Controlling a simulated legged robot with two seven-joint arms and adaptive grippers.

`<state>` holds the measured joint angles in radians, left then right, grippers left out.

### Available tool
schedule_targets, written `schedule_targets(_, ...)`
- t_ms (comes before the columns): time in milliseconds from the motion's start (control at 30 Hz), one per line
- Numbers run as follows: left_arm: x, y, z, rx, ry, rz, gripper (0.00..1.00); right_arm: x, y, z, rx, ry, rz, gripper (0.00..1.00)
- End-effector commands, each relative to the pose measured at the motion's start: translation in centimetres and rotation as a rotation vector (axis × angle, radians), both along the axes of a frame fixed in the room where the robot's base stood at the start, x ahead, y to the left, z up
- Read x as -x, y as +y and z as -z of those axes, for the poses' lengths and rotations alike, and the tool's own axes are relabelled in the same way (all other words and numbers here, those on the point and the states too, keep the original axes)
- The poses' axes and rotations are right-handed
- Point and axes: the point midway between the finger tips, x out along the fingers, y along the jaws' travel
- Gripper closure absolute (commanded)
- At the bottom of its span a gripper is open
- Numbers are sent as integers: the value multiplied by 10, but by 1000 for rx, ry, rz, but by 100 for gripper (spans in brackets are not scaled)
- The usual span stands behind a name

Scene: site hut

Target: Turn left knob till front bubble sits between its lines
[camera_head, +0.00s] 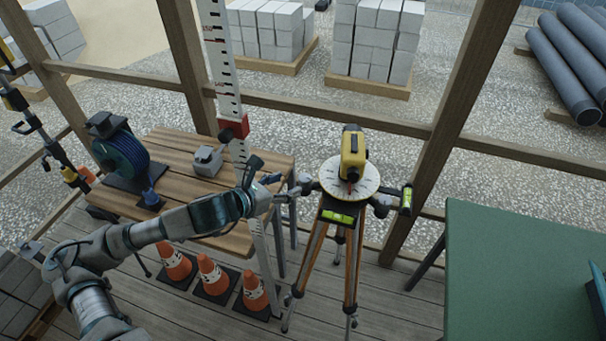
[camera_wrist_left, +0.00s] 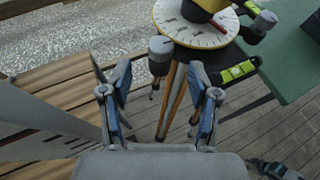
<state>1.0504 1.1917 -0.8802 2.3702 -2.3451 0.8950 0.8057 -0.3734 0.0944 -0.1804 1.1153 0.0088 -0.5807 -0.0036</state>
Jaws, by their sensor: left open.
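A yellow levelling instrument (camera_head: 353,155) stands on a round white dial plate (camera_head: 330,178) on a wooden-legged tripod. The left knob (camera_head: 305,184) is at the plate's left side; in the left wrist view it is a grey cylinder (camera_wrist_left: 160,47). The front vial (camera_head: 338,216) is green and also shows in the left wrist view (camera_wrist_left: 238,71); its bubble is too small to place against the lines. A second vial (camera_head: 406,199) and right knob (camera_head: 381,205) are on the right. My left gripper (camera_head: 277,189) is open and empty, just left of the left knob, apart from it. My right gripper is out of view.
A white staff (camera_head: 222,75) stands close behind my left arm. Orange cones (camera_head: 213,272) stand below. A green table (camera_head: 520,270) is right.

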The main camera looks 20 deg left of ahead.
Motion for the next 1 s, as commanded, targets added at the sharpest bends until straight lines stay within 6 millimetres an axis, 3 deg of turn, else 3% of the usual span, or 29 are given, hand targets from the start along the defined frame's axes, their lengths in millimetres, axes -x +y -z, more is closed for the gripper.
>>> schedule_targets(133,-28,-15,10,4,-1,1,39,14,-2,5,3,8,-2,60)
schedule_targets(333,-54,-26,24,4,-1,-1,39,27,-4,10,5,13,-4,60)
schedule_targets(767,-66,-32,31,3,-2,-2,39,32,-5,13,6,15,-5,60)
schedule_targets(800,-66,-32,31,3,-2,-2,41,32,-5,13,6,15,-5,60)
schedule_targets(1000,-66,-32,31,1,-2,-1,91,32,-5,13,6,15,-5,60)
